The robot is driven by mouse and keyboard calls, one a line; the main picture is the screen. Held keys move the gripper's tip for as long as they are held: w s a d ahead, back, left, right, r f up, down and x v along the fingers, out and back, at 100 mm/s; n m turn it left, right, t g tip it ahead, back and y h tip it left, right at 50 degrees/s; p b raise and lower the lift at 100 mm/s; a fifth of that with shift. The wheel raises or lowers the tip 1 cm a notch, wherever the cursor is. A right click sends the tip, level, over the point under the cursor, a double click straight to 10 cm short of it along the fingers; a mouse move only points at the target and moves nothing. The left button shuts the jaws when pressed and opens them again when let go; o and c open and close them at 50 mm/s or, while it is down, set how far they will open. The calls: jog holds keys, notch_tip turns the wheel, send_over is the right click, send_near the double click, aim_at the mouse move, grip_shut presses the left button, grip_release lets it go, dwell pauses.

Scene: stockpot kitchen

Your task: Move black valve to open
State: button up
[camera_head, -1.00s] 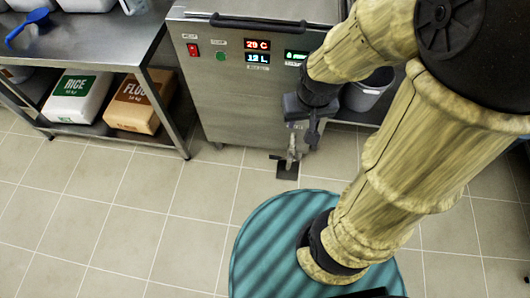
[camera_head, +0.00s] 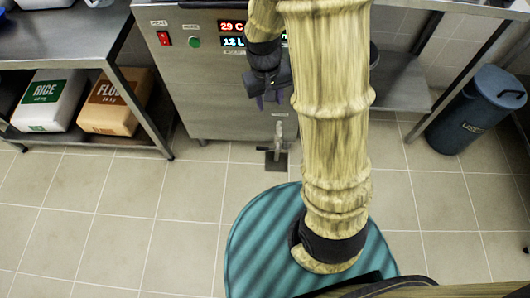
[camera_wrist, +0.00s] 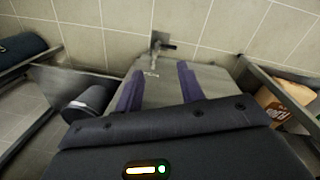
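The black valve (camera_head: 263,149) is a small dark lever on a metal drain pipe (camera_head: 279,135) low on the front of the steel cooker. The lever points to the left in the head view, out to the side of the pipe. In the wrist view the valve (camera_wrist: 168,46) and pipe (camera_wrist: 154,58) show small, beyond my fingers. My gripper (camera_head: 271,98) hangs in front of the cooker, above the valve and apart from it. Its two purple fingers (camera_wrist: 160,80) are spread with nothing between them. My arm partly hides the cooker's front.
The steel cooker (camera_head: 205,95) has a red switch, a green button and displays reading 29 C and 12 L. A dark floor drain (camera_head: 275,163) lies below the pipe. A shelf with rice (camera_head: 48,100) and flour (camera_head: 115,102) stands left, a blue bin (camera_head: 475,108) right. The tiled floor is open.

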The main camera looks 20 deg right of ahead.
jog(key=w+a+f+n+g+h+b, duration=0.1)
jog(key=w+f+b, duration=0.2)
jog(key=f, duration=0.4)
jog(key=w+a+f+g+h+b, duration=0.1)
jog(key=w+f+h+b, duration=0.2)
jog(key=f, duration=0.4)
jog(key=n+g+h+b, duration=0.1)
jog(key=h+b, duration=0.2)
jog(key=b, duration=0.3)
send_over(265, 148)
jog(key=a, duration=0.6)
notch_tip(265, 148, down, 13)
jog(key=a+f+n+t+h+b, duration=0.1)
jog(key=a+f+n+h+b, duration=0.1)
jog(key=a+f+b, duration=0.3)
jog(key=a+f+n+t+h+b, duration=0.1)
jog(key=a+f+h+b, duration=0.4)
jog(key=f, duration=0.9)
jog(key=shift+w+a+f+n+t+h, duration=0.2)
jog(key=shift+a+f+n+t+h, duration=0.15)
jog(key=shift+t, duration=0.35)
jog(key=shift+r, duration=0.1)
